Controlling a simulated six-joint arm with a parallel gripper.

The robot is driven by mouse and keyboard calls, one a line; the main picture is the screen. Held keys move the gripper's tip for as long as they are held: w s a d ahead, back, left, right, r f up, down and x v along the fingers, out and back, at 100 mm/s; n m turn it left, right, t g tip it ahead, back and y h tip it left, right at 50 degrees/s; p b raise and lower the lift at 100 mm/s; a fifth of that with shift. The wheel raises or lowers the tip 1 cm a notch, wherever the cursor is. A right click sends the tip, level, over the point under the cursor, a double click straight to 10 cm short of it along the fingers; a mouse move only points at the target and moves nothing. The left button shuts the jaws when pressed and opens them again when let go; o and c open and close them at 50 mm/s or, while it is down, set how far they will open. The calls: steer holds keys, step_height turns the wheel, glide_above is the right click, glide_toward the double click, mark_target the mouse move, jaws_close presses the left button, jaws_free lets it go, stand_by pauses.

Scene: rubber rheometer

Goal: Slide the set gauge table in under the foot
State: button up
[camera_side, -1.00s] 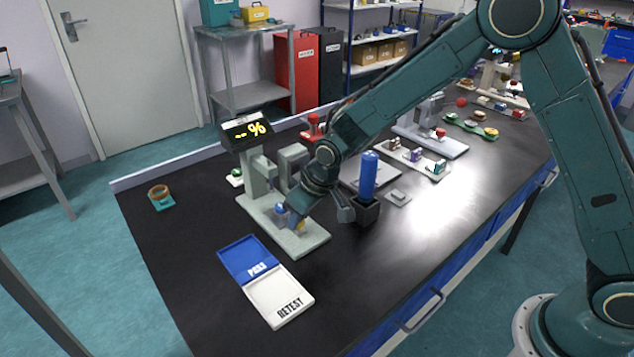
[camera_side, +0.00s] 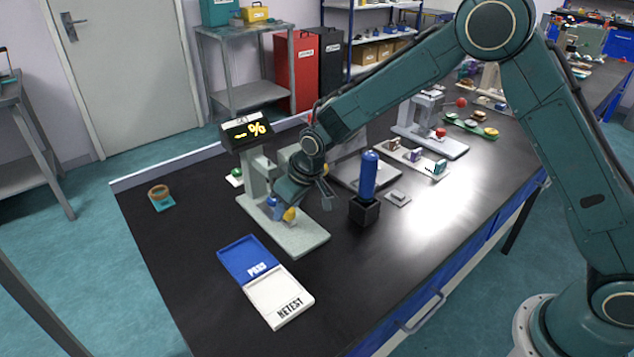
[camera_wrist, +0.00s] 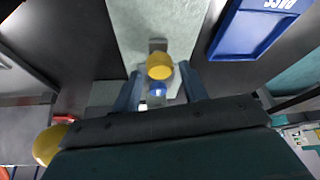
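The gauge (camera_side: 258,170) has a lit display reading "-- %" on a post above a pale speckled base (camera_side: 300,240). A yellow knob (camera_side: 289,214) with a blue part (camera_side: 273,207) beside it, apparently the set gauge table, is on this base by the post. My gripper (camera_side: 293,198) is just above and behind the knob. In the wrist view, the yellow knob (camera_wrist: 160,66) and blue part (camera_wrist: 157,90) lie between my two spread fingers, with gaps on both sides. My arm hides the foot, so I cannot tell whether the table is under it.
A blue and white PASS/RETEST tray (camera_side: 265,282) lies in front of the base. A blue cylinder stands in a black block (camera_side: 364,210) to the right. A brown ring on a teal pad (camera_side: 160,196) lies far left. The black bench front is clear.

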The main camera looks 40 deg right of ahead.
steer(key=shift+o, duration=0.2)
steer(key=shift+s, duration=0.15)
steer(key=v, duration=1.3)
steer(key=shift+r, duration=0.35)
steer(key=shift+s, duration=0.1)
steer(key=s+d+r+m, duration=0.1)
steer(key=s+d+r, duration=0.35)
steer(key=s, duration=0.25)
steer(key=s+d+r+m, duration=0.1)
steer(key=s+d+r, duration=0.35)
steer(key=s, duration=0.35)
steer(key=s+d+m+t+h, duration=0.1)
steer(key=s+d, duration=0.3)
steer(key=s, duration=1.1)
steer(key=shift+s+d, duration=0.25)
